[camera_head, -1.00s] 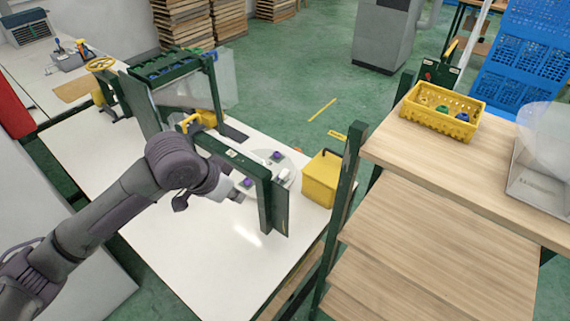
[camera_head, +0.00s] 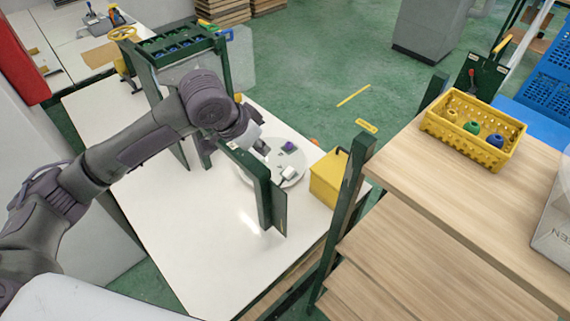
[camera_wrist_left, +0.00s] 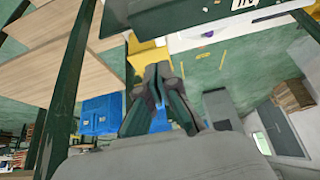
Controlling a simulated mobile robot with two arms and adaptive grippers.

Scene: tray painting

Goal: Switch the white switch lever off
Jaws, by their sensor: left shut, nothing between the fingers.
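A small white block (camera_head: 289,174), possibly the switch lever, shows beside the dark green frame (camera_head: 264,195) on the white table; I cannot tell its position. My left gripper (camera_head: 262,147) is partly hidden behind the frame's top bar, above the round white plate (camera_head: 296,178). In the left wrist view its fingers (camera_wrist_left: 157,82) are shut with nothing between them. The dark green bar (camera_wrist_left: 190,18) crosses the top of that view. No lever can be made out there. My right gripper is in neither view.
A purple piece (camera_head: 290,146) is on the plate. A yellow box (camera_head: 326,180) stands at the table's right edge. A wooden shelf (camera_head: 440,190) with a yellow crate (camera_head: 455,139) is at right. The table front (camera_head: 200,250) is clear.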

